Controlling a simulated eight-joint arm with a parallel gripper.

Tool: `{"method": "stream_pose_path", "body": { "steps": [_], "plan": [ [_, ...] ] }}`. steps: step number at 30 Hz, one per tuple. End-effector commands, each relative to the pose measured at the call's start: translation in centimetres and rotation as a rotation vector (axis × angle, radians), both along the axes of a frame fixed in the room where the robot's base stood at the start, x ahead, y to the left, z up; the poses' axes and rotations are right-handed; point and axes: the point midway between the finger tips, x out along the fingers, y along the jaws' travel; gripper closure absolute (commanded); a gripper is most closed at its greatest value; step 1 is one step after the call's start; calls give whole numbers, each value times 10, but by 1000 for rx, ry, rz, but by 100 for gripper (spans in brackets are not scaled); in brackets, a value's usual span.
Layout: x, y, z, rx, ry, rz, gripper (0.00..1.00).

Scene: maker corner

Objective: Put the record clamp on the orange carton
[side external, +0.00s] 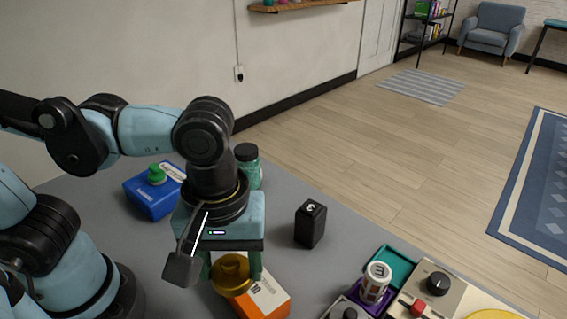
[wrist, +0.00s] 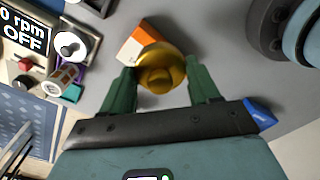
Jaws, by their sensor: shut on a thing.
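The record clamp is a round gold piece with a raised knob (side external: 231,277), held between the green fingers of my gripper (side external: 231,268). In the wrist view the clamp (wrist: 161,72) sits between both fingertips of my gripper (wrist: 162,82). The orange carton (side external: 266,299), with white faces, lies on the grey table just beside and below the clamp. It also shows in the wrist view (wrist: 136,42), partly covered by the clamp. The clamp overlaps one end of the carton; I cannot tell whether they touch.
A black block (side external: 310,224) stands right of my gripper. A blue box (side external: 154,194) with a green knob and a green jar (side external: 249,168) stand behind. At the front right are a small labelled jar (side external: 375,283), a teal tray (side external: 398,262) and a device with knobs (side external: 436,284).

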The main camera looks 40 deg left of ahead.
Motion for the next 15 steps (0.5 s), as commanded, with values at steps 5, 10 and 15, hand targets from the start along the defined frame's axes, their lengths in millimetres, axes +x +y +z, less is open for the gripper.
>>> {"method": "stream_pose_path", "body": {
  "steps": [5,10,15],
  "plan": [
    [27,10,-16,0,0,4,85],
    [36,14,-23,0,0,-1,85],
    [36,14,-35,0,0,-2,85]
  ]
}}
